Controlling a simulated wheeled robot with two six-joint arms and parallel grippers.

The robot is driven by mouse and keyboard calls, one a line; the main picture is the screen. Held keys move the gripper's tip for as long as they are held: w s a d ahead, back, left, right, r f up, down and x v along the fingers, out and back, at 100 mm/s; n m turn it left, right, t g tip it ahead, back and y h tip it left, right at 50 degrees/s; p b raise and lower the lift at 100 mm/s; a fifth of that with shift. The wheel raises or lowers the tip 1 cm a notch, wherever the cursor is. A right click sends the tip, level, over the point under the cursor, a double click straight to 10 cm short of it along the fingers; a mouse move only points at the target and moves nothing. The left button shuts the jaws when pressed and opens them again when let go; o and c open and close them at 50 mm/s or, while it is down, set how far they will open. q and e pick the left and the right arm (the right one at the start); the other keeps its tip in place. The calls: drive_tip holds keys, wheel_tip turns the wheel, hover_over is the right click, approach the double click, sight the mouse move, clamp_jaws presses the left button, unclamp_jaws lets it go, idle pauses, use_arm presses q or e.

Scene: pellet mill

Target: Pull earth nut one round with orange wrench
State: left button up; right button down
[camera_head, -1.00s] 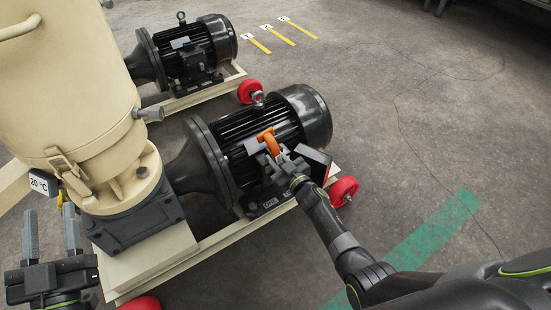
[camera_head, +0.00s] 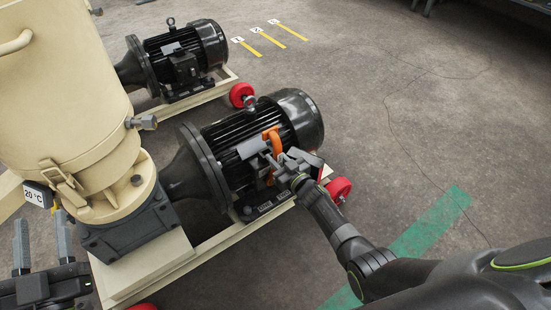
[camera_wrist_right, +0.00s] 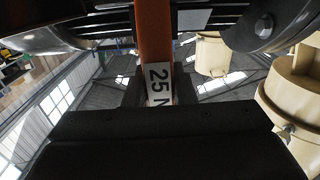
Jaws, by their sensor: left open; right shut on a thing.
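The orange wrench (camera_head: 272,139) is at the side of the near black motor (camera_head: 300,112), by its terminal box. My right gripper (camera_head: 272,167) is shut on the wrench. In the right wrist view the wrench (camera_wrist_right: 154,35) runs up from between the jaws, with a white label reading "25 N" on it. The earth nut cannot be made out; the wrench head and gripper are around that spot. My left gripper (camera_head: 41,225) is open and empty at the lower left, away from the wrench.
A cream mill body (camera_head: 60,90) stands at the left, close to my left gripper. A second black motor (camera_head: 185,60) sits behind. Red wheels (camera_head: 339,188) carry the cream frame. The floor to the right is clear, with a green stripe (camera_head: 430,225).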

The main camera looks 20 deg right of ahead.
drive_tip(key=shift+w+d+m, duration=0.2)
drive_tip(key=shift+d+m, duration=0.2)
drive_tip(key=shift+d, duration=0.15)
drive_tip(key=shift+w+d+m, duration=0.2)
drive_tip(key=shift+d+m, duration=0.2)
drive_tip(key=shift+d, duration=0.1)
drive_tip(key=shift+w+d+f+m, duration=0.2)
drive_tip(key=shift+d+m, duration=0.25)
drive_tip(key=shift+d, duration=0.15)
drive_tip(key=shift+w+d+f+m, duration=0.1)
drive_tip(key=shift+w+d+m, duration=0.1)
drive_tip(key=shift+d+m, duration=0.3)
drive_tip(key=shift+d, duration=0.1)
drive_tip(key=shift+w+d+f+m, duration=0.15)
drive_tip(key=shift+d+m, duration=0.15)
drive_tip(key=shift+d, duration=0.1)
drive_tip(key=shift+w+d+f+m, duration=0.15)
drive_tip(key=shift+d+m, duration=0.1)
drive_tip(key=shift+d, duration=0.15)
